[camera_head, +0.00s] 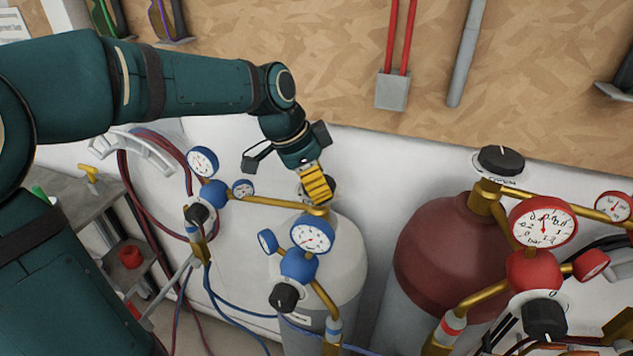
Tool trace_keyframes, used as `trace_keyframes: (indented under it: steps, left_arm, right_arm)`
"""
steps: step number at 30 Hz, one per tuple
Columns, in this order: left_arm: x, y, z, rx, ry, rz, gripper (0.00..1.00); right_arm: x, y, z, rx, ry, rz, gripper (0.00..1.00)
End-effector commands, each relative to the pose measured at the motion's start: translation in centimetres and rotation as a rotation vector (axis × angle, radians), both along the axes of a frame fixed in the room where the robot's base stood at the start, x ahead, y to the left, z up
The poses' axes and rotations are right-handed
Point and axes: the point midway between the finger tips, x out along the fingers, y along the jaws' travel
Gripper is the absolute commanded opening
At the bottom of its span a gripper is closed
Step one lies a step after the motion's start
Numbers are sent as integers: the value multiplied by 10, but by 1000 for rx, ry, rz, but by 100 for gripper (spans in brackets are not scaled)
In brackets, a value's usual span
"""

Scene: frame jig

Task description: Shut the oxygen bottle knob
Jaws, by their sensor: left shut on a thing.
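The oxygen bottle (345,240) is the pale grey-white cylinder with blue regulator fittings, at the middle of the head view. Its black knob (333,186) sits on top, above the brass valve, and is mostly hidden by my gripper. My left gripper (317,188) comes down from above with its yellow fingers shut on the knob. How far the knob is turned cannot be seen. My right gripper is not in view.
A dark red bottle (440,245) with its own black knob (500,160) and red gauges (543,222) stands to the right. Blue gauges (312,234) and a brass pipe (270,203) are close to my gripper. A chipboard wall (300,45) is behind.

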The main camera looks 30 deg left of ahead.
Motion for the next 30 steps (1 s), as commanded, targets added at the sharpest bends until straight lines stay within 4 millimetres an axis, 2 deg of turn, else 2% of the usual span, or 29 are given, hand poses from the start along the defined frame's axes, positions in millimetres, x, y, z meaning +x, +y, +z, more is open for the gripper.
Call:
trace_keyframes:
  steps: [14, 30]
  left_arm:
    - [2, 0, -2, 0, 3, -454, 24]
    - [3, 0, -1, -2, 5, -965, 24]
  right_arm:
    - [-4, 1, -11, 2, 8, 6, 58]
    - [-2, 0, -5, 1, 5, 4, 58]
